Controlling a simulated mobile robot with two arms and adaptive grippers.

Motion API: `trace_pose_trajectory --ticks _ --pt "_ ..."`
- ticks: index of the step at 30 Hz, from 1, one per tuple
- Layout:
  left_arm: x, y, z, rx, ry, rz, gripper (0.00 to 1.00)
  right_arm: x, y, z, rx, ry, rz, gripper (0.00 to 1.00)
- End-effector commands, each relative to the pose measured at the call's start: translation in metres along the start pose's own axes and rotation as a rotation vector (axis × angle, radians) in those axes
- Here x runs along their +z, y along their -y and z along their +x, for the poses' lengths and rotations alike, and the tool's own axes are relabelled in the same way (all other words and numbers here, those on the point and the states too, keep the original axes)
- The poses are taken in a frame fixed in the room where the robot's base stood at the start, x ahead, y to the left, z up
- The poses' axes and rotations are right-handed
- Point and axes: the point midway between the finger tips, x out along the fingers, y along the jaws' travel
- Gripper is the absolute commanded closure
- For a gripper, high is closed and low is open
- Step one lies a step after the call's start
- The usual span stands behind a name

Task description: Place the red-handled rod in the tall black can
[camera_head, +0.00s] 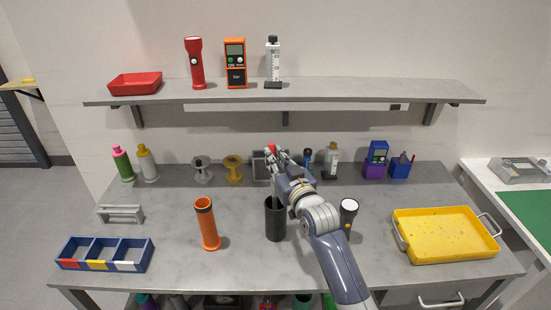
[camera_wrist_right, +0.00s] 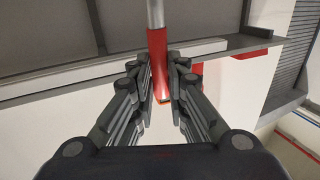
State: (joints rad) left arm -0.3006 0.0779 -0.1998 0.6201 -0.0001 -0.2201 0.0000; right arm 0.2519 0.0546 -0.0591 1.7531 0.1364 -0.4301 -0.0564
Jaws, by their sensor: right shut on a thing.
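The tall black can (camera_head: 275,222) stands upright near the middle of the workbench. My right gripper (camera_head: 277,157) is above it, shut on the red-handled rod (camera_head: 272,149). In the right wrist view, the rod's red handle (camera_wrist_right: 157,50) sits between the fingers of my right gripper (camera_wrist_right: 159,72), and its grey shaft runs out of the top of the picture. In the head view the shaft points down toward the can's mouth. I cannot tell whether its lower tip is inside the can. My left gripper is not in view.
An orange tube (camera_head: 207,225) stands left of the can, and a black flashlight (camera_head: 348,213) right of it. A yellow tray (camera_head: 445,238) lies at right, a blue divided bin (camera_head: 104,255) at left. Spools and bottles line the back under a shelf (camera_head: 330,91).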

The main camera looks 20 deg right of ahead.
Motion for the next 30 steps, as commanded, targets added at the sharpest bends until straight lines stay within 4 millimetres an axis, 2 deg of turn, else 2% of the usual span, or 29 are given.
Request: trace_pose_trajectory --ticks 1,9,15,25,26,29,30 --pt "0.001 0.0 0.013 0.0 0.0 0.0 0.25 0.013 0.0 0.0 0.0 0.0 0.001 1.0" --pt "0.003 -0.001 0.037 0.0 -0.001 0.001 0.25 0.038 0.0 0.0 0.0 -0.001 0.0 1.0" --pt "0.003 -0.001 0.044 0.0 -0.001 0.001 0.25 0.045 0.0 0.0 0.0 -0.001 -0.001 1.0" --pt "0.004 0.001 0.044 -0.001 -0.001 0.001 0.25 0.045 0.0 0.0 0.0 0.0 -0.001 1.0" --pt "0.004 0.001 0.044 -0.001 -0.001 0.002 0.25 0.046 0.0 0.0 0.0 0.0 -0.001 0.79" --pt "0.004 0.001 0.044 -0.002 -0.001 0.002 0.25 0.046 0.0 0.0 0.0 0.0 -0.001 0.63" --pt "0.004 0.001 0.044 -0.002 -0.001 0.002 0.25 0.045 0.0 0.0 0.0 0.0 -0.001 0.62"
